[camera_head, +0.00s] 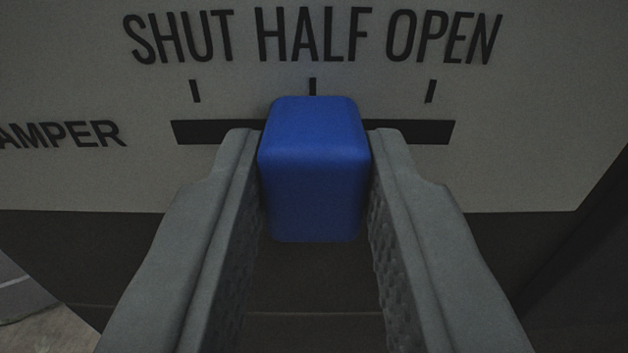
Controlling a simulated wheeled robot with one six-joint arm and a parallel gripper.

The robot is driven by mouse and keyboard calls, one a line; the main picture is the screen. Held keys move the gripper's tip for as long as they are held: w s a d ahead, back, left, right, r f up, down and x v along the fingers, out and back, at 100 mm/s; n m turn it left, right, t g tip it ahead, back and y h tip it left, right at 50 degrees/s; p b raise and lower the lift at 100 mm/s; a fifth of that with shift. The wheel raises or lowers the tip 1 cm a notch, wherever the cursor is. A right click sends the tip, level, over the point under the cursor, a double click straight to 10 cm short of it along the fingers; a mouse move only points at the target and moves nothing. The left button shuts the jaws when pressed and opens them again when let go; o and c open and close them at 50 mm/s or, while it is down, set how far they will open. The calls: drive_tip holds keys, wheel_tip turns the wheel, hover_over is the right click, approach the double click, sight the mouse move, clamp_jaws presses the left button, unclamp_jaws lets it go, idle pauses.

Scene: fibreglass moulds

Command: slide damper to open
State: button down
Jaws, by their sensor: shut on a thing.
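The damper's blue knob (314,170) stands out from a dark horizontal slot (425,132) in a pale panel. It sits under the middle tick mark, below the word HALF. The word SHUT (178,38) is to its left and OPEN (445,37) to its right, each with its own tick. My gripper (314,150) is shut on the knob, one grey finger against each side. The knob and fingers hide the middle of the slot.
The label ending in AMPER (62,134) is on the panel (530,150) left of the slot. Bare slot shows on both sides of the fingers. Below the panel's lower edge is a dark surface, with floor at the lower left.

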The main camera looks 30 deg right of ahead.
drive_tip(key=s+d, duration=0.2)
drive_tip(key=d, duration=0.1)
drive_tip(key=shift+s+d, duration=0.25)
drive_tip(key=shift+d, duration=0.05)
drive_tip(key=shift+a, duration=0.1)
drive_tip(key=c, duration=1.2)
unclamp_jaws()
drive_tip(key=shift+d, duration=0.2)
drive_tip(key=shift+o, duration=0.2)
drive_tip(key=shift+a, duration=0.1)
drive_tip(key=shift+s+a, duration=0.15)
drive_tip(key=shift+s, duration=0.1)
drive_tip(key=v, duration=1.6)
drive_tip(key=shift+s+a, duration=0.2)
drive_tip(key=shift+s, duration=0.15)
